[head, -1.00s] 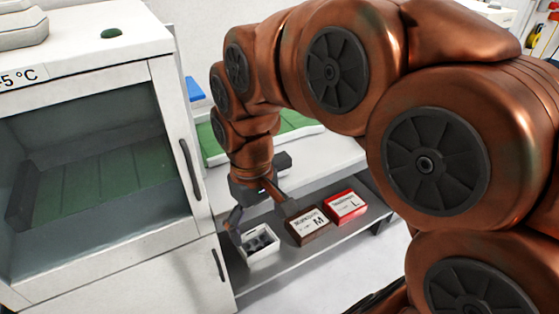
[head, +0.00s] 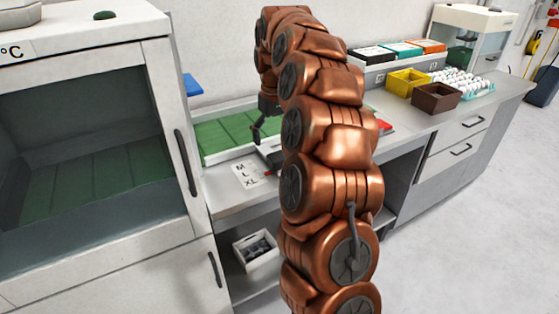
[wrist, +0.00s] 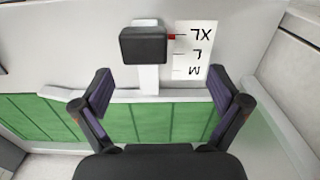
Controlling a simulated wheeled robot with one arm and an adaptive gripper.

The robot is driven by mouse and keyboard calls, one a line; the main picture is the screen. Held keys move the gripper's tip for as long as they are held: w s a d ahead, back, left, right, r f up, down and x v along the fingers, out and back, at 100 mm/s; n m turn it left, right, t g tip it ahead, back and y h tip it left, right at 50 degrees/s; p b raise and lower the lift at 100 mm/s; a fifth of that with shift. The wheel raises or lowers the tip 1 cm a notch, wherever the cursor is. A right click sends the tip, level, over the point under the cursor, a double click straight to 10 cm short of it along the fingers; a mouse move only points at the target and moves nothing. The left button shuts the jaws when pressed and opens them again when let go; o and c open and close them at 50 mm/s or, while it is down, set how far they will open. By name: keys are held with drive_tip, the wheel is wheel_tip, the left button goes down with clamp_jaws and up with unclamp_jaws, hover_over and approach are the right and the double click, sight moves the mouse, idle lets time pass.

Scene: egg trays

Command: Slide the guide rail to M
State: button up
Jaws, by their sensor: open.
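The guide rail's black block (wrist: 143,45) sits on a white strip (wrist: 149,80) in the wrist view. Its red pointer (wrist: 172,37) is beside the XL mark of the white size card (wrist: 194,50), which reads XL, L, M. The card also shows on the counter in the head view (head: 246,174), where the block is partly hidden by my arm. My gripper (wrist: 161,92) is open and empty, its fingers apart on either side of the white strip, nearer the green belt than the block. In the head view one finger (head: 258,131) shows above the belt.
The green belt (head: 222,133) has a white edge. A glass-fronted cabinet (head: 185,150) stands left. An open white box (head: 254,260) is on the lower shelf. Yellow (head: 404,87) and brown (head: 436,97) bins and egg trays stand on the right counter.

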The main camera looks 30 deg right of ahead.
sight(280, 155)
drive_tip(key=shift+w+d+f, duration=0.2)
drive_tip(key=shift+d+f, duration=0.1)
drive_tip(key=shift+d, duration=0.3)
drive_tip(key=shift+w+d+f, duration=0.2)
drive_tip(key=shift+d+f, duration=0.1)
drive_tip(key=shift+d, duration=0.3)
drive_tip(key=shift+f+p, duration=0.45)
drive_tip(key=shift+f, duration=3.35)
